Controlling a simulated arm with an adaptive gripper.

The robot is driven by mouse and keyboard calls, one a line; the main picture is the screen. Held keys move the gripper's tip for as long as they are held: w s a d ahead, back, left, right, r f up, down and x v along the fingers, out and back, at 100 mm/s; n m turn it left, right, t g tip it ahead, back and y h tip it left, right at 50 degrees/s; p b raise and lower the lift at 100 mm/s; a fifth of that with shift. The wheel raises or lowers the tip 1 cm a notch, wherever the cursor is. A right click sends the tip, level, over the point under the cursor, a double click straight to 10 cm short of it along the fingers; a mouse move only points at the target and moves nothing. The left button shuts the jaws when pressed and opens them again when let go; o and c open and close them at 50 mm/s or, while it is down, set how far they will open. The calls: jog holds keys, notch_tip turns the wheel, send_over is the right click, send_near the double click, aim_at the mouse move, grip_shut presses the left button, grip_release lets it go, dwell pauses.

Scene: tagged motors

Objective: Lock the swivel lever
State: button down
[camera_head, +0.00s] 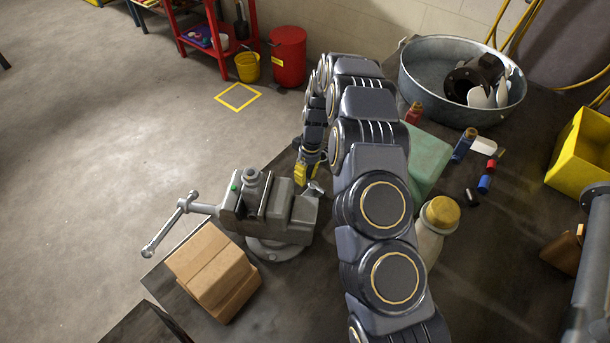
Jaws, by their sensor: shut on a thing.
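A grey bench vise (265,215) stands on a round base near the left edge of the workbench. A small, light metal swivel lever (316,188) sticks up at the vise's right side. My gripper (301,176), with yellow on its fingers, points down right beside the lever, at the vise's back right. It is shut on what looks like the lever, but the fingertips are small and the contact is partly hidden. The vise's long handle (170,225) reaches out to the left, past the bench edge. My arm covers the middle of the view.
A cardboard box (212,268) lies in front of the vise. A yellow bin (585,150) stands at the far right.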

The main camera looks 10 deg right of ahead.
jog(key=shift+f, duration=0.1)
jog(key=c, duration=1)
grip_release()
jog(key=shift+w+d+r, duration=0.25)
jog(key=shift+d+r, duration=0.05)
jog(key=shift+r, duration=1.7)
jog(key=shift+w+d+r, duration=0.25)
jog(key=shift+w+r, duration=0.05)
jog(key=shift+r, duration=1.65)
jog(key=shift+w+d+r, duration=0.25)
jog(key=shift+d+r, duration=0.05)
jog(key=shift+r, duration=1.7)
